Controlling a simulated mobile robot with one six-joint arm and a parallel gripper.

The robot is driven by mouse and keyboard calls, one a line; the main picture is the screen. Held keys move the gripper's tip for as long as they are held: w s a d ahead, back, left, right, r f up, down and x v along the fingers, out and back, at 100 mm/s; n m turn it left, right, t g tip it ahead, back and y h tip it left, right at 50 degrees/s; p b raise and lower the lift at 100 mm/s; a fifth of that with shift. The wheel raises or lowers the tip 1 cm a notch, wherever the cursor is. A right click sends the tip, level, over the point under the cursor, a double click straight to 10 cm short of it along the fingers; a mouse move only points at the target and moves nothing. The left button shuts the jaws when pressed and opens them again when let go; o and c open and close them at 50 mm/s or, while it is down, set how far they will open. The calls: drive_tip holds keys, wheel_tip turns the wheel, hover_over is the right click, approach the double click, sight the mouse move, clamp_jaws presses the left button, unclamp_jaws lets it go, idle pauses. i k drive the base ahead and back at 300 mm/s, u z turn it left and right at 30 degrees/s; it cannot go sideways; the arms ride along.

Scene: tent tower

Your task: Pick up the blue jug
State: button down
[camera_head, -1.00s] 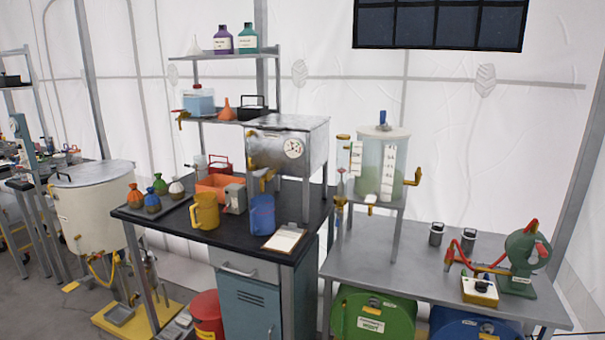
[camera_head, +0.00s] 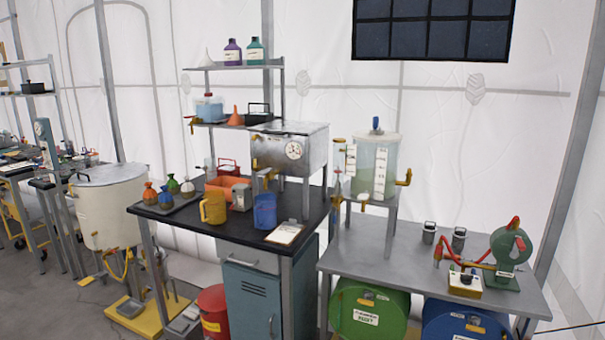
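The blue jug (camera_head: 265,211) stands upright on the black-topped bench (camera_head: 190,222), near its right front part. The yellow jug (camera_head: 213,207) stands to its left, and a clipboard with white paper (camera_head: 285,233) lies just to its right. The metal box on legs with a round dial (camera_head: 290,150) stands behind the blue jug. My gripper does not show in the head view, and nothing touches the jug there.
A grey metal table (camera_head: 420,270) stands to the right, with a clear tank (camera_head: 375,165) and a green pump (camera_head: 508,258). Green (camera_head: 370,308) and blue (camera_head: 462,325) drums sit under it. A red bin (camera_head: 213,310) and a large pot (camera_head: 110,205) stand left.

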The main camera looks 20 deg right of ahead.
sight(266, 209)
drive_tip(key=u, duration=0.15)
drive_tip(key=i, duration=0.9)
drive_tip(key=z, duration=0.05)
